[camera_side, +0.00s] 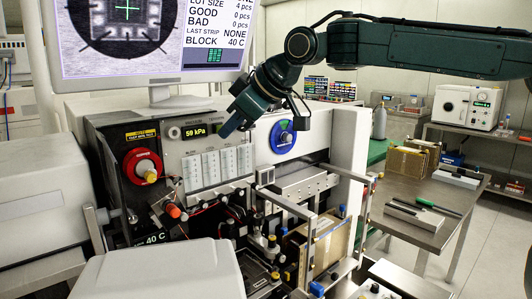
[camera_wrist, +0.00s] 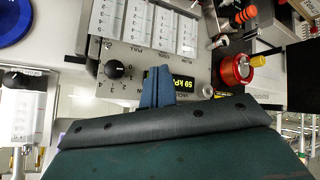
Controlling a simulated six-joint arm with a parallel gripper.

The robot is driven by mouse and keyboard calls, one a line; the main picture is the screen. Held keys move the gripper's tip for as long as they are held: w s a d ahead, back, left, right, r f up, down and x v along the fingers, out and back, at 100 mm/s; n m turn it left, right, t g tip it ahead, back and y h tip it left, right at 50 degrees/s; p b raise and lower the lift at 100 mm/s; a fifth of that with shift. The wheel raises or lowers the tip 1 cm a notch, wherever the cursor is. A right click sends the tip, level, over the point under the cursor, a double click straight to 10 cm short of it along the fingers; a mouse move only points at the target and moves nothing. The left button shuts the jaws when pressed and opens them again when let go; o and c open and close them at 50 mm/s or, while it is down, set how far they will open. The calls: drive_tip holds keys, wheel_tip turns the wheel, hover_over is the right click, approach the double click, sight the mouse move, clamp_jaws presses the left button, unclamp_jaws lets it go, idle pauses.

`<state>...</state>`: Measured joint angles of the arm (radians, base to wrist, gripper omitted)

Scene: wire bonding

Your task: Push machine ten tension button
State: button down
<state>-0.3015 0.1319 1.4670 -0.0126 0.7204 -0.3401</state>
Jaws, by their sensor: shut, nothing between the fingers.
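The bonding machine's grey control panel (camera_side: 205,145) faces the side camera; no label there legibly marks a tension button. My gripper (camera_side: 232,124) is shut and empty, its blue fingertips in front of the panel's upper right, by the 59 kPa display (camera_side: 194,131). In the wrist view the shut fingers (camera_wrist: 157,86) partly cover the display (camera_wrist: 183,84). A black dial (camera_wrist: 118,69) with a number scale lies left of them. A small pale round knob (camera_wrist: 208,90) lies right of the display. I cannot tell whether the fingertips touch the panel.
A red knob (camera_side: 143,167) sticks out left of the panel, a blue round dial (camera_side: 283,137) at its right. Wires and small fittings crowd below. A steel table (camera_side: 390,235) stands at right.

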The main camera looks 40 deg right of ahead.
drive_tip(key=shift+w, duration=0.35)
idle(0.6)
drive_tip(key=shift+s, duration=0.85)
drive_tip(key=s, duration=0.6)
idle(0.7)
drive_tip(key=s+d+f+m+g+h, duration=0.1)
drive_tip(key=s+d+f+m, duration=0.1)
drive_tip(key=s+d+f, duration=0.3)
drive_tip(key=s+d+f+m+g+h, duration=0.1)
drive_tip(key=s+d+f+m, duration=0.2)
drive_tip(key=s, duration=0.9)
drive_tip(key=s+d+f+m+g+h, duration=0.1)
drive_tip(key=s+d+f+m, duration=0.1)
drive_tip(key=s+d+f, duration=0.6)
drive_tip(key=shift+s+m, duration=0.3)
drive_tip(key=shift+s, duration=0.45)
